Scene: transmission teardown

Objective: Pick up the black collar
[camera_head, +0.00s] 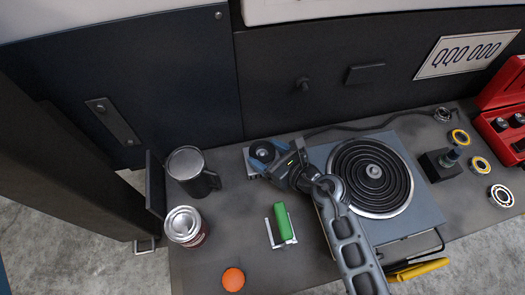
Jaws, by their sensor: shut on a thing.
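The black collar (262,150) is a dark round piece on a small grey-and-blue stand (249,160) near the back of the bench, left of the hot plate. My gripper (272,164) reaches in from the right, with its fingers at the collar's right side. It is shut on the collar. The finger contact is small and partly hidden by my own gripper. I cannot tell whether the collar still rests on the stand or is lifted off it.
A dark mug (190,168), a can (185,227), an orange disc (233,279) and a green-handled item (282,222) stand left and front. A coiled hot plate (369,177) lies under my arm. Several bearing rings, a black block (440,165) and a red case (497,120) are right.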

